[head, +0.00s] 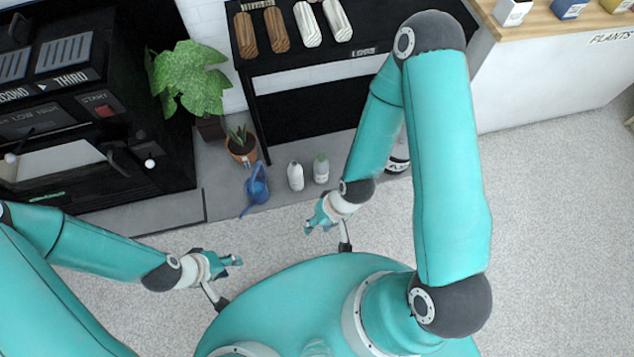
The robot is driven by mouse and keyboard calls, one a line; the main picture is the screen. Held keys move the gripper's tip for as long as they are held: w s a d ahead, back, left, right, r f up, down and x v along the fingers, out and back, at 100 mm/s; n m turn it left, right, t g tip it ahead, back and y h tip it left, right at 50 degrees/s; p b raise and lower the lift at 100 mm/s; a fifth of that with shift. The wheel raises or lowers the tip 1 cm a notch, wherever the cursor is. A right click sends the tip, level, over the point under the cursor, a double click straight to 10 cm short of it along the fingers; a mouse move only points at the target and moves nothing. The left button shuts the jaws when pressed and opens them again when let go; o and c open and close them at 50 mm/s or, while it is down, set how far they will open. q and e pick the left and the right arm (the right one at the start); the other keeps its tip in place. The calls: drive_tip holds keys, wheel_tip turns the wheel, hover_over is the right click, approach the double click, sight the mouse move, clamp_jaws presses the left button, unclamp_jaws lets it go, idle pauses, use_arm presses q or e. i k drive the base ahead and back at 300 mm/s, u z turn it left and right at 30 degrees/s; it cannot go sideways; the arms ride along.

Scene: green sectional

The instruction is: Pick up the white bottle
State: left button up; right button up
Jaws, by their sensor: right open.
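A small white bottle (296,176) stands upright on the grey ledge at the back, right of the blue watering can. A similar pale bottle with a greenish top (321,169) stands just to its right. My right gripper (318,228) is open and empty, nearer to me than the two bottles and apart from them. My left gripper (238,261) is further left and nearer to me, away from the bottles. Its fingers are small and seen from above, so I cannot tell whether they are open.
A blue watering can (256,188), a potted succulent (242,146) and a leafy plant (187,78) stand left of the bottles. A white-and-black container (398,163) is partly hidden behind my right arm. Dark machines and a counter edge the floor.

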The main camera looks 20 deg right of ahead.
sight(295, 172)
drive_tip(key=u, duration=0.2)
drive_tip(key=i, duration=0.75)
drive_tip(key=z, duration=0.25)
drive_tip(key=k, duration=0.75)
drive_tip(key=u, duration=0.2)
drive_tip(key=i, duration=0.85)
drive_tip(key=z, duration=0.05)
